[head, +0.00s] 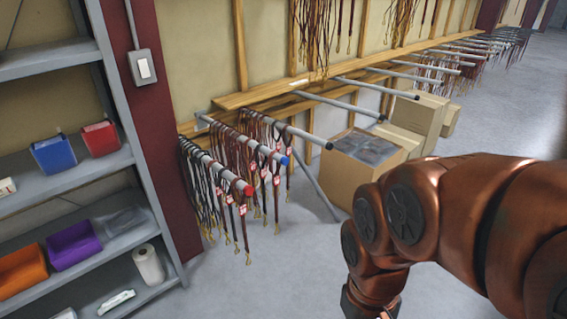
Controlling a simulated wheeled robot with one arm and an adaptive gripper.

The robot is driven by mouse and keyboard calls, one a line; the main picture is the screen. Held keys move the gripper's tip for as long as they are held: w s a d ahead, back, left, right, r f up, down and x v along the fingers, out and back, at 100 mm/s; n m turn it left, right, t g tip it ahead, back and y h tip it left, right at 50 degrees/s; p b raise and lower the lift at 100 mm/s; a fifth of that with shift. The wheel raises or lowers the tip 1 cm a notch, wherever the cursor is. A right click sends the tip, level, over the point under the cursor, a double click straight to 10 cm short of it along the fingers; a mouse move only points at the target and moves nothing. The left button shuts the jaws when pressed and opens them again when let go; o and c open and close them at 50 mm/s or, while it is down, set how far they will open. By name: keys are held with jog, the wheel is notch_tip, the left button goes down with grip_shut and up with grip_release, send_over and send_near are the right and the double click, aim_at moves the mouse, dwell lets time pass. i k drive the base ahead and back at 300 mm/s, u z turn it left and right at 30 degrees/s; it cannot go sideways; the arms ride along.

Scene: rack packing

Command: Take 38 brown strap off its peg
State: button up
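Dark and brown straps with red-and-white tags (229,198) hang in a row on a grey peg with a red end cap (248,190). More reddish-brown straps (264,172) hang on the peg behind it, which has a blue end cap (284,160). The tags are too small to read, so I cannot tell which strap is number 38. My copper-coloured arm comes in from the right and bends down to the bottom edge, right of the pegs and apart from them. My gripper's fingers are below the frame.
A grey shelf unit (165,235) with coloured bins stands at the left. Bare pegs (375,88) stick out farther along the wooden rail (255,97). Cardboard boxes (350,185) stand under them. The floor (270,285) in front of the straps is clear.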

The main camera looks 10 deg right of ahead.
aim_at(243, 207)
jog(key=z, duration=0.05)
jog(key=i, duration=0.4)
jog(key=u, duration=1.7)
